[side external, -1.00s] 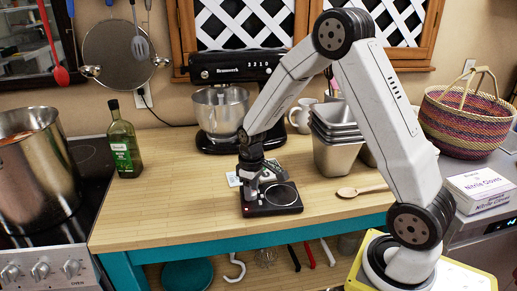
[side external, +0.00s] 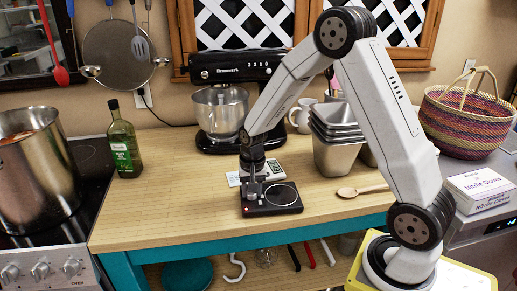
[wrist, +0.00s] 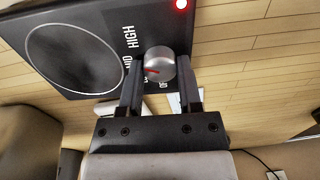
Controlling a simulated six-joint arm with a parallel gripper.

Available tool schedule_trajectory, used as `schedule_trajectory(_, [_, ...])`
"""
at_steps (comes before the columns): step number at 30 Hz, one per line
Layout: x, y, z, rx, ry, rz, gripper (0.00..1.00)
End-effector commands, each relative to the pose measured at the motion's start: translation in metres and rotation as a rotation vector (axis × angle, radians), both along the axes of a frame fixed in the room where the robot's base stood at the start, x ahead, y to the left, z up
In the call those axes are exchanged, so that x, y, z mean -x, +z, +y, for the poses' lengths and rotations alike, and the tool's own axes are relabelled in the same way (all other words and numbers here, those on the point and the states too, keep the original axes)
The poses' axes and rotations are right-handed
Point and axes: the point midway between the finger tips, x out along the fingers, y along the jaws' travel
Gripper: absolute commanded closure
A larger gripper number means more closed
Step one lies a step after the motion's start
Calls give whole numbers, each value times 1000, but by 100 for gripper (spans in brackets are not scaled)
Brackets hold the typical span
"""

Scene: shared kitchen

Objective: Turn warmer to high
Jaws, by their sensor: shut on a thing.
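The warmer (side external: 272,208) is a flat black unit with a round plate, standing on the wooden counter. In the wrist view its black top (wrist: 92,12) carries a silver knob (wrist: 159,60) with a red pointer mark. The mark points left in that picture, below the word HIGH and toward labels partly hidden by a finger. A red light (wrist: 181,4) is lit at the warmer's edge. My gripper (wrist: 160,75) is shut on the knob, one finger on each side. In the side view my gripper (side external: 252,192) is down at the warmer's left part.
A small white device with a display (side external: 247,172) lies just behind the warmer. An oil bottle (side external: 123,143) stands left. Counter left of the warmer is clear.

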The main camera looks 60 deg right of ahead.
Motion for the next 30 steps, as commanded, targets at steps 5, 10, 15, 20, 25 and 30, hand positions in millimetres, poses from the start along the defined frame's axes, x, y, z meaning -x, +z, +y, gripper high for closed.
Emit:
schedule_trajectory(5, [-1, 1, 0, 1, -144, -3, 100])
schedule_trajectory(10, [-1, 1, 0, 1, -247, -3, 100])
schedule_trajectory(15, [-1, 1, 0, 1, -308, -4, 100])
schedule_trajectory(20, [-1, 1, 0, 0, -331, -3, 100])
schedule_trajectory(25, [-1, 1, 0, 0, -335, -3, 100])
schedule_trajectory(30, [-1, 1, 0, 0, -334, -3, 100])
